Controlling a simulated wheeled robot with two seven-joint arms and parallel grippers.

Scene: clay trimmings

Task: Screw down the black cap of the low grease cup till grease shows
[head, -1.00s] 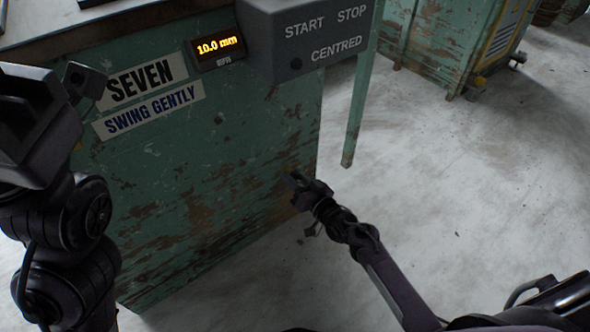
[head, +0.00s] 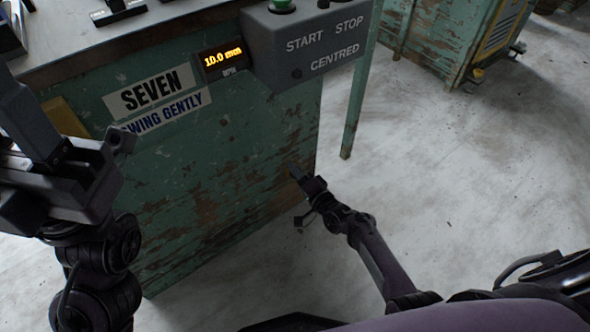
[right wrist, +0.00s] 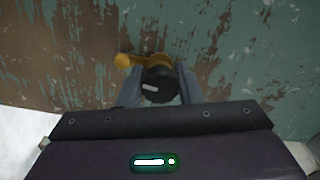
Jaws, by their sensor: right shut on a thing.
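In the right wrist view the black cap (right wrist: 159,85) of the low grease cup sits between the two fingers of my right gripper (head: 297,174), which is shut on it. A short white mark on the cap lies nearly level. A brass-coloured part of the grease cup (right wrist: 126,61) sticks out to the upper left behind the cap. No grease can be made out. In the head view the right gripper is low against the green panel, and the cup cannot be made out there. My left gripper (head: 32,125) is at the left edge; its jaw gap is unclear.
A green leg (head: 356,110) stands to the right. The pale floor (head: 460,170) is clear.

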